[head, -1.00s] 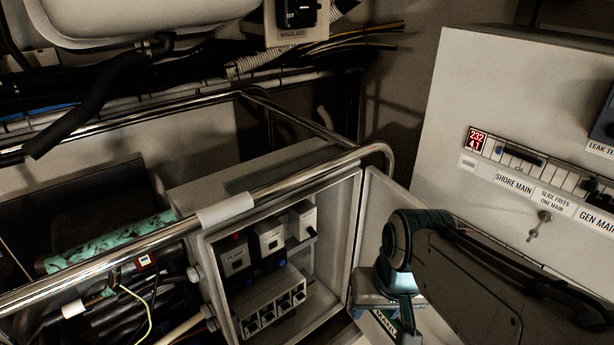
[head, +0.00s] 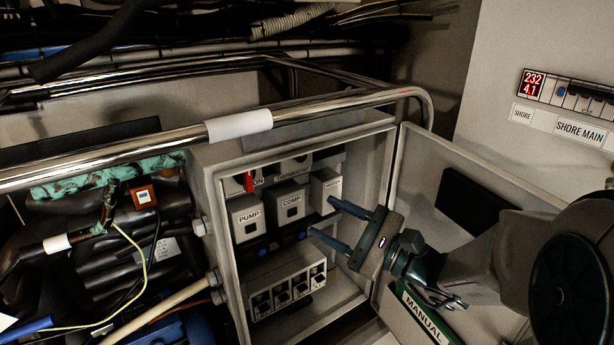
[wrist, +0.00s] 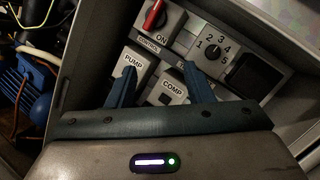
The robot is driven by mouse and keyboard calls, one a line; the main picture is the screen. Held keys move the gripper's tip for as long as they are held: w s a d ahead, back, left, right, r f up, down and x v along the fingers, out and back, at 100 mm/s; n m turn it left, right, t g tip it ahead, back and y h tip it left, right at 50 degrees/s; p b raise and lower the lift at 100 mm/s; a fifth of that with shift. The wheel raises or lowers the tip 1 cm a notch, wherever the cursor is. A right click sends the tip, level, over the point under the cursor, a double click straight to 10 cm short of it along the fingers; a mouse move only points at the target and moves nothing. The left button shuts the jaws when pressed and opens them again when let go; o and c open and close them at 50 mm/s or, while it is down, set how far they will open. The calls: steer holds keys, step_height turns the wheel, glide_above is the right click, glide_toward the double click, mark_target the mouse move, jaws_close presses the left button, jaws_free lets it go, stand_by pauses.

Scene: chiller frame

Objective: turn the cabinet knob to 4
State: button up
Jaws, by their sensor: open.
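A red switch handle (wrist: 154,15) marked ON is left of the knob. PUMP (head: 247,217) and COMP (head: 290,202) boxes sit below. A metal rail (head: 320,107) crosses above the cabinet front. The open door (head: 480,180) stands on the right, beside my arm.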

steer(key=w+d+m+t+h+b, duration=0.1)
steer(key=w+d+m+t, duration=0.2)
steer(key=d+m+t, duration=0.15)
steer(key=p, duration=0.1)
glide_toward(302, 158)
steer(key=shift+t, duration=0.45)
steer(key=x, duration=0.8)
steer(key=shift+a+f, duration=0.15)
steer(key=shift+a, duration=0.1)
